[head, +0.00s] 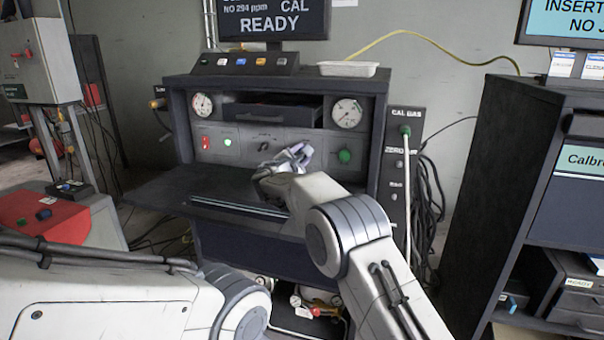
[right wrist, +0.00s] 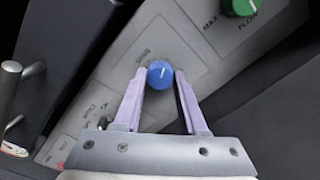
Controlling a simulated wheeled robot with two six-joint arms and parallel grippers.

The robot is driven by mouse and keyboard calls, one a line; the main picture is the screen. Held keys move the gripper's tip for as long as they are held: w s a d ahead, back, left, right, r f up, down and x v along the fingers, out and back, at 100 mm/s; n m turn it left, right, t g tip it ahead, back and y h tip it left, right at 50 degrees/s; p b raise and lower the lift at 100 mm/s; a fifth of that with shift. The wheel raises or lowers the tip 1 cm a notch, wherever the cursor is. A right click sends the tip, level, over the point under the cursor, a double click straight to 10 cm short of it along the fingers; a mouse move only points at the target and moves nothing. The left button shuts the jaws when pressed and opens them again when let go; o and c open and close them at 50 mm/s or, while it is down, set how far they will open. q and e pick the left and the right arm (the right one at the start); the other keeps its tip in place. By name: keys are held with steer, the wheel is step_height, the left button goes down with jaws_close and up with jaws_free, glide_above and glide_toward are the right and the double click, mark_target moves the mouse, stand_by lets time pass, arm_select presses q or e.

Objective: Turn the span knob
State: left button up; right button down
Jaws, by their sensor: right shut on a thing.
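The span knob (right wrist: 160,74) is a small blue round knob with a white pointer line, on a pale grey panel in the right wrist view. The lettering beside it is blurred. My right gripper (right wrist: 161,88) has its two lilac fingers on either side of the knob and is shut on it. In the head view my right gripper (head: 300,154) is at the front panel (head: 272,136) of the dark cabinet and hides the knob. My left arm crosses the bottom left, but its gripper is out of view.
A green flow knob (right wrist: 241,5) sits close by on the panel; it also shows in the head view (head: 345,156). A dark shelf (head: 165,190) juts out below. The monitor (head: 270,20) reads READY.

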steer(key=m+b, duration=0.1)
steer(key=b, duration=0.1)
steer(key=m+b, duration=0.2)
steer(key=shift+f, duration=0.25)
steer(key=shift+r+m+b, duration=0.15)
steer(key=shift+m+b, duration=0.45)
steer(key=shift+b, duration=0.15)
steer(key=shift+c, duration=2.3)
jaws_free()
